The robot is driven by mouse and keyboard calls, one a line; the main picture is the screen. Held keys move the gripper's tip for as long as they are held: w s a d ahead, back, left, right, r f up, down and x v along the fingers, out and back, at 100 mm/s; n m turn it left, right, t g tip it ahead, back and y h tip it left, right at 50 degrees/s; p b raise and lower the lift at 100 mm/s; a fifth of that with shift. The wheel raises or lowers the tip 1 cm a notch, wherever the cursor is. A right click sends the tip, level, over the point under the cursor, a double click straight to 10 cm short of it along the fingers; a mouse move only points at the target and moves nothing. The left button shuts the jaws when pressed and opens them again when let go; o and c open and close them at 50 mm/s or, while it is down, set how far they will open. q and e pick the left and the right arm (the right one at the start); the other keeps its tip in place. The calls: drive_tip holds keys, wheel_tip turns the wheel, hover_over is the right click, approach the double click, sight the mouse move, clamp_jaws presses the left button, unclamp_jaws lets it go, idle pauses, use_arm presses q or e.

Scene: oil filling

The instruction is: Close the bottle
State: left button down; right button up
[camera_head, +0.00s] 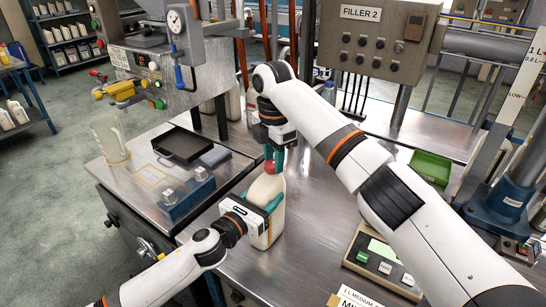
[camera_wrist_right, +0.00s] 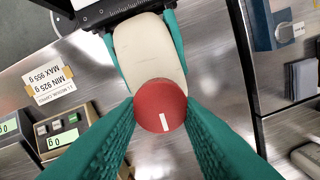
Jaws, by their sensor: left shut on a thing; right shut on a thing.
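The white bottle (camera_head: 266,192) stands upright on the steel table, with a red cap (camera_head: 270,166) at its top. My left gripper (camera_head: 262,212) is shut on the bottle body from the left. My right gripper (camera_head: 273,154) comes from above and is shut on the red cap at the bottle's neck. In the right wrist view the red cap (camera_wrist_right: 160,106) with a white mark sits between the green fingers, over the bottle (camera_wrist_right: 150,50). The fingers hide the neck, so I cannot tell how far the cap is on.
A scale (camera_head: 383,262) with a display stands at the right front. A green bin (camera_head: 430,168) is at the back right. A black tray (camera_head: 184,146) and a clear jug (camera_head: 110,138) are on the left bench. The steel table (camera_head: 315,215) is clear right of the bottle.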

drive_tip(key=m, duration=0.6)
drive_tip(key=shift+s+m, duration=0.15)
drive_tip(key=shift+m, duration=0.15)
drive_tip(key=m, duration=0.6)
drive_tip(key=shift+s, duration=0.15)
drive_tip(key=m, duration=0.4)
drive_tip(key=shift+a, duration=0.1)
drive_tip(key=m, duration=0.6)
drive_tip(key=shift+a, duration=0.1)
drive_tip(key=m, duration=0.6)
drive_tip(key=shift+a, duration=0.1)
drive_tip(key=m, duration=0.4)
drive_tip(key=shift+a, duration=0.1)
drive_tip(key=m, duration=0.4)
drive_tip(key=shift+m, duration=0.3)
drive_tip(key=m, duration=0.6)
drive_tip(key=shift+w, duration=0.2)
drive_tip(key=o, duration=1)
drive_tip(key=shift+f, duration=0.1)
